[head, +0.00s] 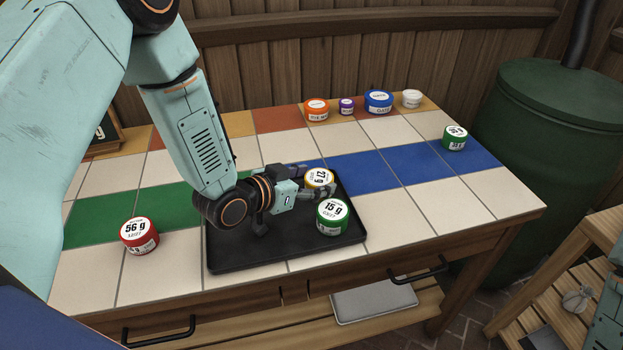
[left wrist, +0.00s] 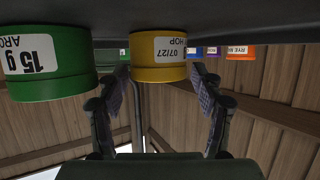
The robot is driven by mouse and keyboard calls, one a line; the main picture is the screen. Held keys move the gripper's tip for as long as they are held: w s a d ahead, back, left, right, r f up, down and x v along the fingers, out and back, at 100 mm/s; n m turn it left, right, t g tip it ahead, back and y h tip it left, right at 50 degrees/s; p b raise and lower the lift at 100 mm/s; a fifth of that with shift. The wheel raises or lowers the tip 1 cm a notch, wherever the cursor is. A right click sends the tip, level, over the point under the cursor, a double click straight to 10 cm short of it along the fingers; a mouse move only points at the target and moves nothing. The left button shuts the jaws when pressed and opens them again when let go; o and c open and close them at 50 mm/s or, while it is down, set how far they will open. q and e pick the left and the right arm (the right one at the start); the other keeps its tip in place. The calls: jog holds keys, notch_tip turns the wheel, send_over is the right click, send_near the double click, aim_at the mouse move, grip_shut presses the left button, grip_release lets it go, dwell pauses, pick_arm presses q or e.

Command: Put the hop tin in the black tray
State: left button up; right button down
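The hop tin (head: 319,177) is yellow with a white 27 g lid label. It stands upright in the far right part of the black tray (head: 240,262), and "HOP" shows on its side label in the left wrist view (left wrist: 157,58). My left gripper (head: 318,191) is low over the tray. In the left wrist view its two fingers (left wrist: 160,88) are spread to either side of the hop tin, with small gaps seen between tin and pads. Part of the tin is hidden by the gripper in the head view. My right gripper is out of view.
A green 15 g tin (head: 332,215) stands in the tray close beside the hop tin. A red 56 g tin (head: 139,235) is left of the tray. Several tins, including an orange one (head: 316,109), line the back, and another green tin (head: 455,137) is right. The right tiles are mostly clear.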

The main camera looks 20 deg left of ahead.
pick_arm(q)
jog(key=shift+r, duration=0.1)
jog(key=shift+s+r, duration=0.1)
jog(key=shift+r, duration=0.2)
jog(key=p+v, duration=0.3)
jog(key=v, duration=0.5)
jog(key=shift+s+a+r, duration=0.1)
jog(key=shift+s+a, duration=0.15)
jog(key=p+v, duration=0.1)
jog(key=v, duration=0.2)
jog(key=shift+s+p, duration=0.1)
jog(key=shift+p, duration=0.3)
jog(key=shift+s, duration=0.1)
